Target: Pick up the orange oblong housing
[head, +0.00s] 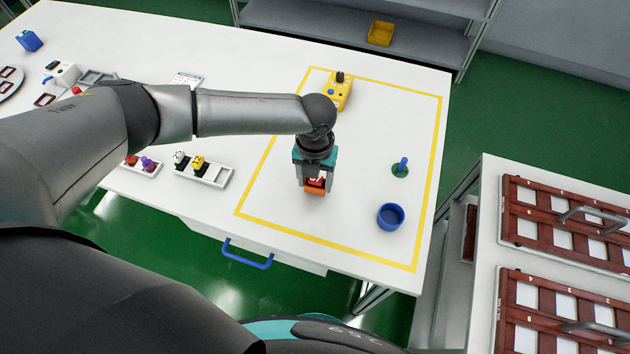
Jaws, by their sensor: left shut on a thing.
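The orange oblong housing (313,190) is in the middle of the head view, inside the yellow-outlined area of the white table. My left gripper (317,179) points down over it and is shut on it, with a grey finger on either side. A small red part with light marks shows on top of the housing, between the fingers. The gripper hides much of the housing, and I cannot tell if it touches the table. My right gripper is not in view.
A yellow box (339,94) with a black knob stands behind the gripper. White trays (216,176) with small parts lie left.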

